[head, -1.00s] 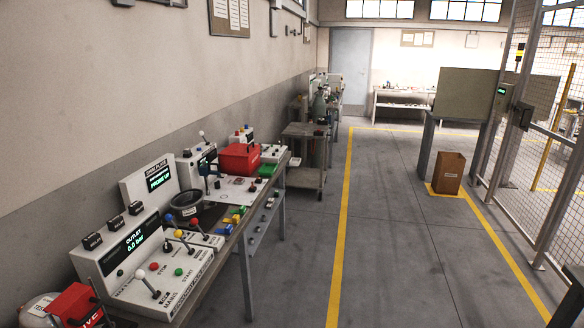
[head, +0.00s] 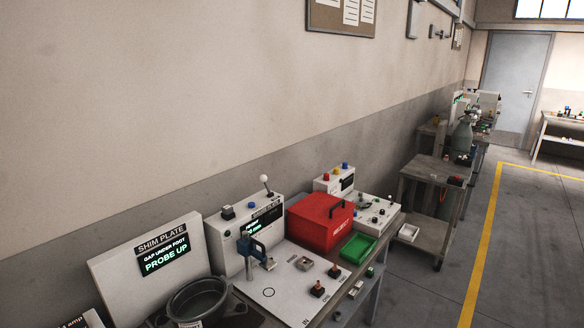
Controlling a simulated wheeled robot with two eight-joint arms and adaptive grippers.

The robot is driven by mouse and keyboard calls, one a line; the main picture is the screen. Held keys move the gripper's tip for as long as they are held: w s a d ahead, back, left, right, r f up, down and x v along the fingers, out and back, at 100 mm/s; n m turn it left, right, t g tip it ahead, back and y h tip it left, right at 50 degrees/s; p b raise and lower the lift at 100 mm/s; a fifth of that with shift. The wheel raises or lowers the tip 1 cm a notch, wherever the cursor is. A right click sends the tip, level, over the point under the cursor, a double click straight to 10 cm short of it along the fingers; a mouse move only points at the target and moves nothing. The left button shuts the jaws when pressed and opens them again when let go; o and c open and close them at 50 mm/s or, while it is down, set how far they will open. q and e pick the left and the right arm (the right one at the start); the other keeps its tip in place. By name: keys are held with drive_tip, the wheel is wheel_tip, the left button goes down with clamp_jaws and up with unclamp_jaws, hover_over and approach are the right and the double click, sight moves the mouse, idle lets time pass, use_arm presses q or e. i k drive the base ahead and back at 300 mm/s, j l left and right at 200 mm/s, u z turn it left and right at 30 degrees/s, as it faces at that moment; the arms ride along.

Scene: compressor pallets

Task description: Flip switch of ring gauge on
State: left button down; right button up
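A white station with an upright panel (head: 243,232) stands on the workbench along the wall. It has a small dark display with green text, a black block on top and a lever with a white ball knob (head: 265,180). A blue clamp-like fixture (head: 252,248) partly covers its front. Neither of my grippers is in view.
A sign panel (head: 155,262) reading "SHIM PLATE" and "PROBE UP" stands at left, beside a dark bowl (head: 197,302). A red box (head: 318,226), green tray (head: 358,247) and control box (head: 335,182) stand right. The floor right of the bench is open.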

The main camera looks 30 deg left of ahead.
sight(264, 178)
drive_tip(key=i+u, duration=0.2)
drive_tip(key=i, duration=0.3)
drive_tip(key=i+l+u, duration=0.2)
drive_tip(key=i, duration=0.25)
drive_tip(key=i+l+u, duration=0.2)
drive_tip(key=i, duration=0.3)
